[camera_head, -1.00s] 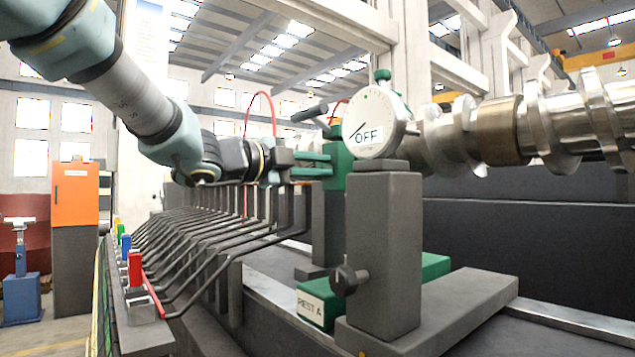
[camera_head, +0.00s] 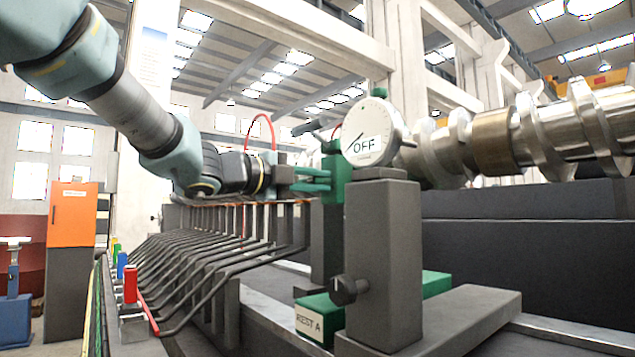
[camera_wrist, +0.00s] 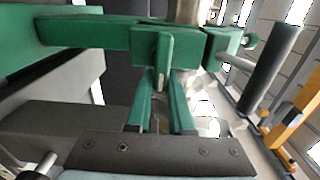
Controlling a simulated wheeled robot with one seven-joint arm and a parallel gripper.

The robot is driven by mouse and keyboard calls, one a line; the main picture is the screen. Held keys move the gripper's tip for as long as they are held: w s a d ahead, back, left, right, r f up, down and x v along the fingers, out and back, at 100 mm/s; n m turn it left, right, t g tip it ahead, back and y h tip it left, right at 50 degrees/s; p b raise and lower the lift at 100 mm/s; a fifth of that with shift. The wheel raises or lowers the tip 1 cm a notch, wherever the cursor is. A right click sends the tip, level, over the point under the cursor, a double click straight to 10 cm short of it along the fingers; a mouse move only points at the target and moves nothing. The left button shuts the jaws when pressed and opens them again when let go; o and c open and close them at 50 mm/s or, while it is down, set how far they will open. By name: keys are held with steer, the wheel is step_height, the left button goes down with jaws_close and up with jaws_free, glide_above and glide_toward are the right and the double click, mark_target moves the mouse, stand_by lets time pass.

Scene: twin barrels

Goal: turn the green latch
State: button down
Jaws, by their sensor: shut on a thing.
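The green latch (camera_wrist: 166,46) is a small block on a green clamp arm in the wrist view. In the head view the green post (camera_head: 334,170) of this clamp stands behind the dial gauge, which hides part of it. My gripper (camera_wrist: 162,82) has green fingers. They close on a thin tab under the latch block, and the fingers partly hide that tab. In the head view my gripper (camera_head: 325,181) reaches the post from the left, with its fingertips at the post's edge.
A dial gauge (camera_head: 371,136) reading OFF sits on a grey block (camera_head: 383,260) in front of the clamp. A black handle (camera_wrist: 270,65) sticks out beside the latch. Bent grey rods (camera_head: 200,265) lie below my arm. Red, blue and green levers (camera_head: 130,284) stand at left.

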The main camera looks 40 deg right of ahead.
steer(key=c, duration=0.8)
jaws_free()
steer(key=a, duration=1)
steer(key=shift+w+a, duration=0.25)
steer(key=shift+a, duration=0.15)
